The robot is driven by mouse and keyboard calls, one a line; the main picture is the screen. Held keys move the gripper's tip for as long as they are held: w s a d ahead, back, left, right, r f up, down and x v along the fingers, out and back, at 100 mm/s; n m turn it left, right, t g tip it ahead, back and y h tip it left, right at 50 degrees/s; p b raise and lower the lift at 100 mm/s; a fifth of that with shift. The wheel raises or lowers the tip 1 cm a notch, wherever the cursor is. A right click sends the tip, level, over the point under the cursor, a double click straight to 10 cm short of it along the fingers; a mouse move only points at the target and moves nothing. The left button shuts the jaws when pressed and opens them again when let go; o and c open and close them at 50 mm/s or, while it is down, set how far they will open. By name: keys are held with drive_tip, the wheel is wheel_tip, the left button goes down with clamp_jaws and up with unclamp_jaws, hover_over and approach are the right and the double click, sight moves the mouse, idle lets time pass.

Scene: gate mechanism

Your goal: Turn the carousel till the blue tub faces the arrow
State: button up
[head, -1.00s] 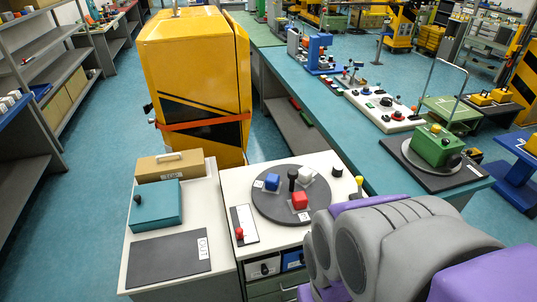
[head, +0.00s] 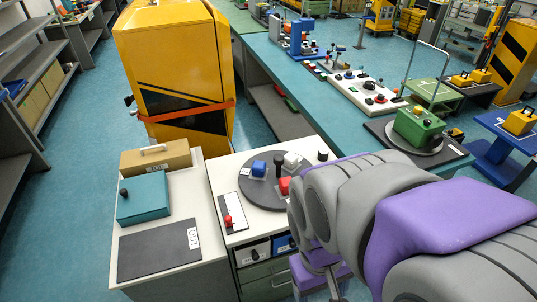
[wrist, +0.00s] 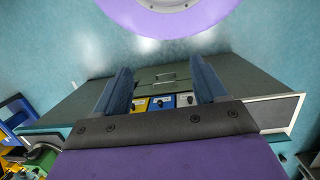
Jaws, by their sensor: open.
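The carousel is a dark grey disc (head: 248,190) on the white-topped cabinet in the head view. It carries a blue tub (head: 259,167) at its back left, a white tub (head: 291,159) at its back right and a red tub (head: 284,186) at its front right. A black post (head: 279,165) stands among them. My arm hides the disc's right front edge. I cannot make out the arrow. In the wrist view my gripper (wrist: 161,68) is open and empty, its two blue fingers apart, pointing towards the cabinet's drawer fronts. The carousel does not show there.
A red-knobbed lever (head: 228,221) stands left of the disc, and a black knob (head: 322,156) behind it to the right. A teal box (head: 143,198) and a dark mat (head: 160,250) lie on the left cabinet. A yellow cabinet (head: 175,70) stands behind. Small bins (wrist: 162,103) show in the wrist view.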

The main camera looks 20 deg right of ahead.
sight(279, 159)
drive_tip(key=w+d+n+g+h, duration=0.1)
drive_tip(key=w+d+n+h, duration=0.15)
drive_tip(key=w+d, duration=0.35)
drive_tip(key=w+d+n+g+h, duration=0.15)
drive_tip(key=w+d+h, duration=0.25)
drive_tip(key=w, duration=0.4)
drive_tip(key=w+f+n+t+h, duration=0.2)
drive_tip(key=w+n+h, duration=0.4)
drive_tip(key=w, duration=0.9)
drive_tip(key=w+a+f+n+t+h, duration=0.1)
drive_tip(key=w+a+f+n+t, duration=0.15)
drive_tip(key=w, duration=0.35)
drive_tip(key=w+a+f+n+t+h, duration=0.1)
drive_tip(key=w+a+f+n+h, duration=0.15)
drive_tip(key=w, duration=0.35)
drive_tip(key=w+a+f+n+t, duration=0.6)
drive_tip(key=w+a+f+n, duration=0.15)
drive_tip(key=a+f, duration=0.45)
drive_tip(key=shift+m, duration=0.25)
drive_tip(key=x, duration=0.8)
drive_tip(key=b+x, duration=0.1)
drive_tip(key=x, duration=0.8)
drive_tip(key=shift+w+d+f, duration=0.2)
drive_tip(key=shift+w, duration=0.15)
drive_tip(key=shift+c, duration=0.2)
drive_tip(key=shift+t, duration=0.3)
clamp_jaws()
